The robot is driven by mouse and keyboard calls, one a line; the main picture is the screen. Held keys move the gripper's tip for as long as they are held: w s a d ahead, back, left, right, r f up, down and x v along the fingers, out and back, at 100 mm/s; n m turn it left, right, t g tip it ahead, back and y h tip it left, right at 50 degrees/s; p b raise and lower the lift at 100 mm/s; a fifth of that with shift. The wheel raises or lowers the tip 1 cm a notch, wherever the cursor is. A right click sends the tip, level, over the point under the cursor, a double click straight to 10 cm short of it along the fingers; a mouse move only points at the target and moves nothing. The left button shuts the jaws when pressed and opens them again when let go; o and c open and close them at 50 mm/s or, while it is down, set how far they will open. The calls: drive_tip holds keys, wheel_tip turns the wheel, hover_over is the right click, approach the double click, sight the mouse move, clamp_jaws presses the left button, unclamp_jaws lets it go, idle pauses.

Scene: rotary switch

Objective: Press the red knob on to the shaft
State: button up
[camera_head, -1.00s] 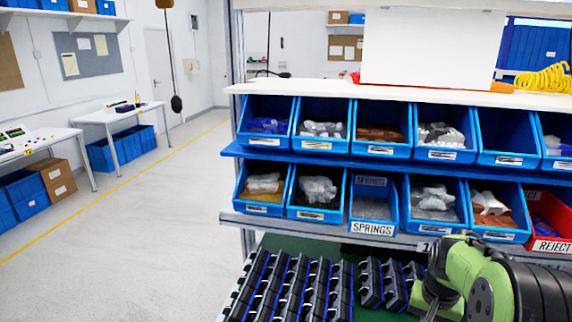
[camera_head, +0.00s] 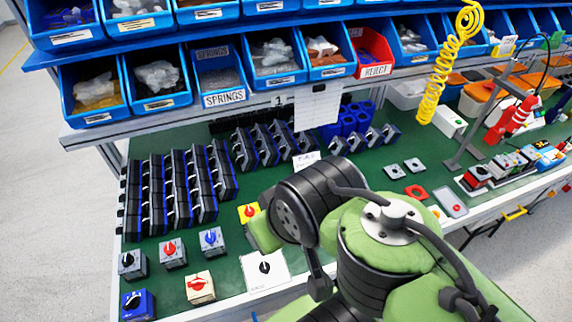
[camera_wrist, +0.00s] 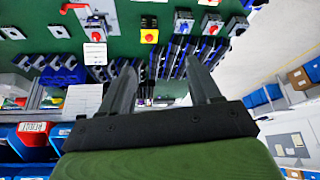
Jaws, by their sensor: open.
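Several red knobs show, and I cannot tell which one the task names. In the head view one red knob sits on a yellow-faced switch (camera_head: 248,212), also seen in the wrist view (camera_wrist: 149,36). Another is on a grey switch (camera_head: 172,250) at the front left, and a red knob (camera_head: 198,284) is on a beige box near the front edge. I cannot make out a bare shaft. My gripper (camera_wrist: 159,62) is open and empty, its two fingers apart in the wrist view. In the head view my arm hides the fingers.
The green bench (camera_head: 330,180) carries rows of black and blue switch bodies (camera_head: 165,190) at the left. Blue bins (camera_head: 220,75) and a red reject bin (camera_head: 373,52) line the shelf above. A yellow coiled hose (camera_head: 440,75) hangs at the right.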

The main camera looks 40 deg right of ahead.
drive_tip(key=w+d+m+g+h, duration=0.1)
drive_tip(key=w+d+g, duration=0.1)
drive_tip(key=w+d, duration=0.75)
drive_tip(key=w+d+f+m+g+b, duration=0.2)
drive_tip(key=w+d+f+g, duration=0.1)
drive_tip(key=w+d+f, duration=0.7)
drive_tip(key=d+f+y, duration=0.1)
drive_tip(key=d+f, duration=0.4)
drive_tip(key=d, duration=0.1)
drive_tip(key=f, duration=0.5)
drive_tip(key=f+b, duration=0.1)
drive_tip(key=f, duration=0.9)
drive_tip(key=shift+s+f+b, duration=0.15)
drive_tip(key=shift+s+b, duration=0.1)
drive_tip(key=shift+b, duration=0.05)
drive_tip(key=shift+c, duration=0.3)
drive_tip(key=c, duration=1.1)
wheel_tip(320, 180, up, 10)
drive_tip(key=p, duration=0.1)
drive_tip(key=shift+c, duration=0.2)
drive_tip(key=shift+g, duration=0.4)
drive_tip(key=shift+w+f+b, duration=0.1)
drive_tip(key=shift+f+b, duration=2.05)
drive_tip(key=shift+f, duration=1.75)
